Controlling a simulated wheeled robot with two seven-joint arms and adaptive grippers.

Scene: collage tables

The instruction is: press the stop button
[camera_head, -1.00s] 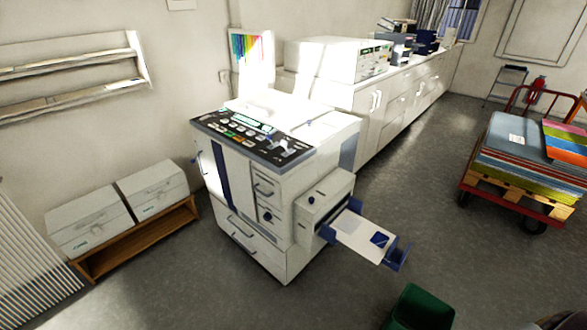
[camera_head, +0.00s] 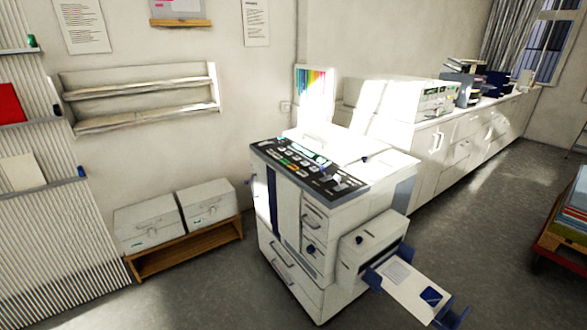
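A white printing machine (camera_head: 289,268) stands on the floor right of the picture's middle. Its dark control panel (camera_head: 304,167) slopes along the top front edge and carries several small buttons, some pale, some green, some orange or red. The buttons are too small to tell which one is the stop button. Neither of my grippers is in view.
A paper tray (camera_head: 415,289) juts out from the machine's right side. Two grey boxes (camera_head: 150,228) sit on a low wooden bench (camera_head: 188,256) to the left. A long white counter (camera_head: 458,140) runs along the back wall. Grey floor is open right of the machine.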

